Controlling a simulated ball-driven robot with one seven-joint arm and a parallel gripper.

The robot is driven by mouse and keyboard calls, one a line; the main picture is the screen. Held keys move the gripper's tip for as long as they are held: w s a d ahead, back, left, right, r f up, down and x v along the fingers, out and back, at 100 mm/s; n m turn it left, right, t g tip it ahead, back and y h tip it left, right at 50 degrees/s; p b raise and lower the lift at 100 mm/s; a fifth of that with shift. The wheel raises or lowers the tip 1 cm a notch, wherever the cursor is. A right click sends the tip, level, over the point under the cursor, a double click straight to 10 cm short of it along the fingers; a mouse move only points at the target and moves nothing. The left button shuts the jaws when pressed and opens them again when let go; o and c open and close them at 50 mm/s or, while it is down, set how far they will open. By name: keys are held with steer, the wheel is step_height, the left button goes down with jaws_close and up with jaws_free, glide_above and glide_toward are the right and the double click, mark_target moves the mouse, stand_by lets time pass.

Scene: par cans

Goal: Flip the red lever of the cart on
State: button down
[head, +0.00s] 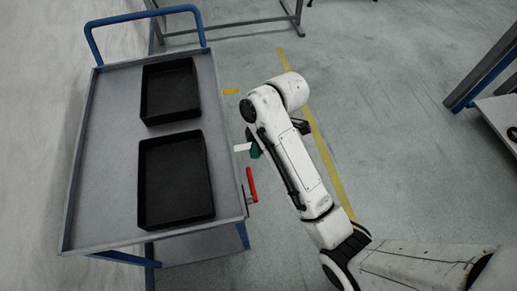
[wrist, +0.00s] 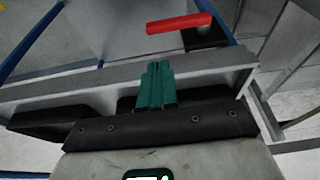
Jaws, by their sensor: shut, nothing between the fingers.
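The red lever (head: 251,184) sits on the right side of the grey cart (head: 108,150), near its front corner. In the wrist view the lever (wrist: 180,23) lies nearly level across the upper middle, with a dark mount at its right end. My gripper (head: 254,149) is beside the cart's right edge, farther back along it than the lever. Its green fingers (wrist: 156,84) are together with nothing between them, and in the wrist view they show below the lever, apart from it. My forearm hides part of the gripper in the head view.
Two black trays (head: 146,195) (head: 149,96) stand on the cart top. The cart has a blue handle (head: 95,43) at the far end. A grey frame (head: 250,22) is at the back, and a bench (head: 497,104) is at the right. The floor right of the cart is open.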

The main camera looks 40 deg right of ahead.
glide_toward(248, 173)
steer(key=x, duration=0.5)
steer(key=shift+a+f, duration=0.1)
steer(key=shift+a, duration=0.1)
steer(key=shift+f+p, duration=0.3)
steer(key=shift+f, duration=0.35)
steer(key=shift+a+f, duration=0.1)
